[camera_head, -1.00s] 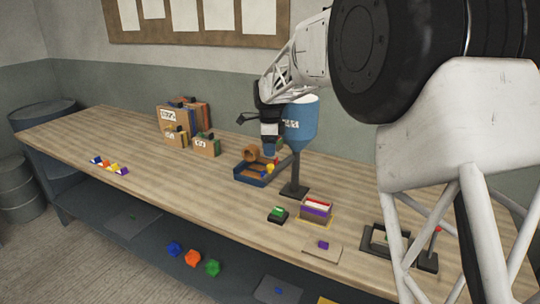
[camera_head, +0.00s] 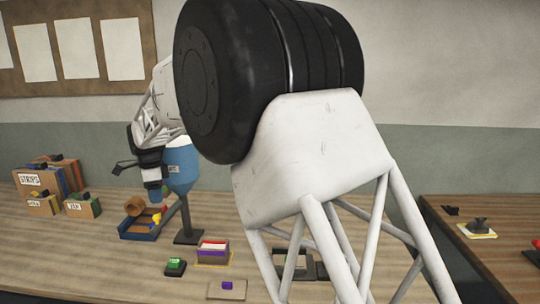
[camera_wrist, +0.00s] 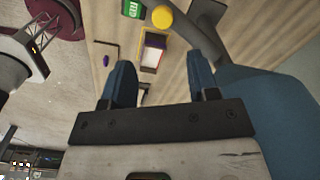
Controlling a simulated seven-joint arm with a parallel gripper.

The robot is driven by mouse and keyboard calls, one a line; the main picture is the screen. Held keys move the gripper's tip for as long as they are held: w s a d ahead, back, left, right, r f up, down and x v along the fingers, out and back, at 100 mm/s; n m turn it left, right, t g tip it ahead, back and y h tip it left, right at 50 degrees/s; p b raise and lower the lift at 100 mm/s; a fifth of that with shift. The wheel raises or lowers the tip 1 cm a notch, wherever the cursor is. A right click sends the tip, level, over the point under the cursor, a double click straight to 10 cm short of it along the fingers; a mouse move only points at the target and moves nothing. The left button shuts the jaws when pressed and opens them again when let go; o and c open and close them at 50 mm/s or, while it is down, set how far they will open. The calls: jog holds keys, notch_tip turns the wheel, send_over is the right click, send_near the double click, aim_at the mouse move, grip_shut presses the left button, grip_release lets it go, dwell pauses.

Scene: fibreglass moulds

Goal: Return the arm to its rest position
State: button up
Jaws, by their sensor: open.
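My white arm crosses the middle of the head view, its large black joint high up. My gripper (camera_head: 154,190) hangs at the far end, pointing down above the wooden bench (camera_head: 120,260), just left of the blue hopper (camera_head: 181,168) on its dark stand. In the wrist view my gripper (camera_wrist: 160,72) shows two blue fingers spread apart with nothing held between them. A purple-sided box (camera_wrist: 153,52) with pale contents lies beyond the gap. The hopper's blue side (camera_wrist: 275,125) fills the right of the wrist view. My arm hides part of the bench.
A blue tray (camera_head: 138,230) stands below my gripper. Cardboard boxes (camera_head: 38,182) stand at left. A green block on a dark base (camera_head: 175,266) and a board with a purple piece (camera_head: 227,290) lie in front. Another bench (camera_head: 500,215) is at right.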

jog(key=s+d+r+n, duration=0.25)
jog(key=s+d, duration=0.25)
jog(key=d, duration=0.8)
jog(key=s+d+r+n+t, duration=0.15)
jog(key=s+d+r, duration=0.25)
jog(key=d, duration=0.8)
jog(key=s+d+r+n, duration=0.25)
jog(key=s+d, duration=0.25)
jog(key=d, duration=0.8)
jog(key=s+d+f+n, duration=0.3)
jog(key=s+d, duration=0.7)
jog(key=s, duration=0.4)
jog(key=s+d+f+n, duration=0.3)
jog(key=s+d, duration=0.6)
jog(key=s, duration=0.4)
jog(key=shift+s+d+f+t, duration=0.35)
jog(key=shift+d+f+t, duration=0.1)
jog(key=shift+f, duration=0.45)
